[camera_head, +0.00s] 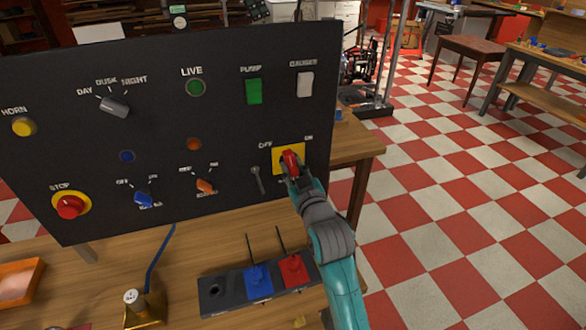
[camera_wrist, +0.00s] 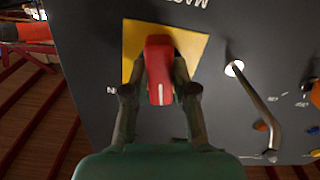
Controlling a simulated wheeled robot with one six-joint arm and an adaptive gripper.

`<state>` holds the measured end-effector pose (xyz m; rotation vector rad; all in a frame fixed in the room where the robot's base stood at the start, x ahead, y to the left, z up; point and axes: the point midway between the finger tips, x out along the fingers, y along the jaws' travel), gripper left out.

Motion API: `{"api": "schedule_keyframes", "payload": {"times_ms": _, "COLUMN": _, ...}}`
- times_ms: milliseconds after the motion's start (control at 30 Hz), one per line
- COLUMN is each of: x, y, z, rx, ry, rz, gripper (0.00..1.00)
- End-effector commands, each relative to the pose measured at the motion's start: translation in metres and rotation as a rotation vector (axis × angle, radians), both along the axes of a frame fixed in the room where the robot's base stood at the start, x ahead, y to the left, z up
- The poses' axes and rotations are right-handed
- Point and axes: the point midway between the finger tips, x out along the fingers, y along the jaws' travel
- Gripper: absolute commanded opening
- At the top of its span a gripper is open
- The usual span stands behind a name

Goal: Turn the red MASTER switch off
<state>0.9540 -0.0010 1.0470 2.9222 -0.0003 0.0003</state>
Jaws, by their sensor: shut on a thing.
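The red MASTER switch (camera_head: 290,160) sits on a yellow square plate (camera_head: 280,150) at the lower right of the dark panel. OFF is printed at its upper left and ON at its upper right. In the wrist view, the red switch (camera_wrist: 159,68) is a block with a white line near its lower end, on the yellow plate (camera_wrist: 195,45). My gripper (camera_wrist: 160,92) has one finger on each side of the red block and is shut on it. In the head view my gripper (camera_head: 290,172) partly covers the switch. I cannot tell its exact setting.
A metal toggle lever (camera_head: 257,180) is close left of the switch and shows in the wrist view (camera_wrist: 255,110). An orange knob (camera_head: 205,187) and a red STOP button (camera_head: 70,206) are further left. A box with blue and red levers (camera_head: 260,283) stands on the bench below.

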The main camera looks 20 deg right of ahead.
Motion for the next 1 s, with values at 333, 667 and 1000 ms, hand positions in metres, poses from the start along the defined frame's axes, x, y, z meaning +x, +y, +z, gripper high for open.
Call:
{"api": "schedule_keyframes", "payload": {"times_ms": 333, "x": 0.0, "y": -0.0009, "z": -0.0003, "rx": -0.31, "ry": 0.002, "rz": -0.001, "gripper": 0.0}}
{"api": "schedule_keyframes", "payload": {"times_ms": 667, "x": 0.0, "y": -0.0012, "z": -0.0002, "rx": -0.506, "ry": 0.002, "rz": 0.0, "gripper": 0.0}}
{"api": "schedule_keyframes", "payload": {"times_ms": 1000, "x": 0.0, "y": -0.0013, "z": -0.0001, "rx": -0.579, "ry": 0.002, "rz": 0.0, "gripper": 0.0}}
